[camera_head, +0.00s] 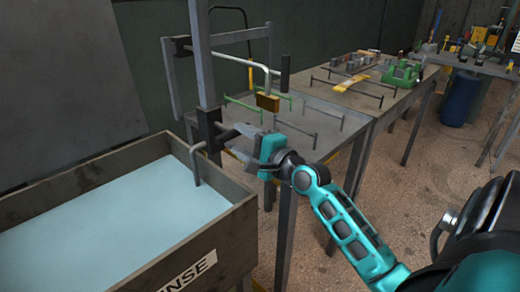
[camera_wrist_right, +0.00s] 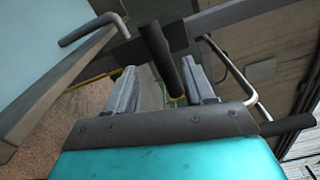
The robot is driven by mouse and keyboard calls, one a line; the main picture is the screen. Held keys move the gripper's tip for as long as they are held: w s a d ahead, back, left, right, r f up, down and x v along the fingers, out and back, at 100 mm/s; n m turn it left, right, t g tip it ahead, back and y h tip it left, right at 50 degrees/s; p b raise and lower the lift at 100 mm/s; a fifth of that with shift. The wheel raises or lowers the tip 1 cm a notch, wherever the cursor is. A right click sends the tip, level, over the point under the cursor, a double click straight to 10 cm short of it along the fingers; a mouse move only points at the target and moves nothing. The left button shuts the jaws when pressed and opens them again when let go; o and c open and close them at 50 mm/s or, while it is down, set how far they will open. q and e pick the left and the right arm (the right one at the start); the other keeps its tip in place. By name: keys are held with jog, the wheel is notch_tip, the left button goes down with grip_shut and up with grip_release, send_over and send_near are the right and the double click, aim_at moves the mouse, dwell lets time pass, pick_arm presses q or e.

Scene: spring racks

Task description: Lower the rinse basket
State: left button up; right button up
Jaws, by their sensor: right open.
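The rinse tank (camera_head: 110,175) is a grey-brown trough of pale blue liquid, with a label ending in "NSE" on its front. A grey post (camera_head: 202,60) stands at its back right, with a dark collar (camera_head: 210,128). A bent rod (camera_head: 196,165) hangs from the collar over the tank's rim. I cannot make out a basket as such. My right gripper (camera_head: 242,140) is open beside the collar. In the right wrist view a dark bar handle (camera_wrist_right: 158,55) reaches in between its open fingers (camera_wrist_right: 162,88). My left gripper is not in view.
A grey bar frame (camera_head: 228,37) extends from the post. A white bent rod with a brass-coloured block (camera_head: 267,102) is behind my gripper. A grey table (camera_head: 335,105) with green and dark racks stands behind. Open floor (camera_head: 430,165) lies to the right.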

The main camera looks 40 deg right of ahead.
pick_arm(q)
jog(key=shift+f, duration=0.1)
pick_arm(e)
jog(key=s, duration=0.6)
jog(key=shift+d, duration=0.25)
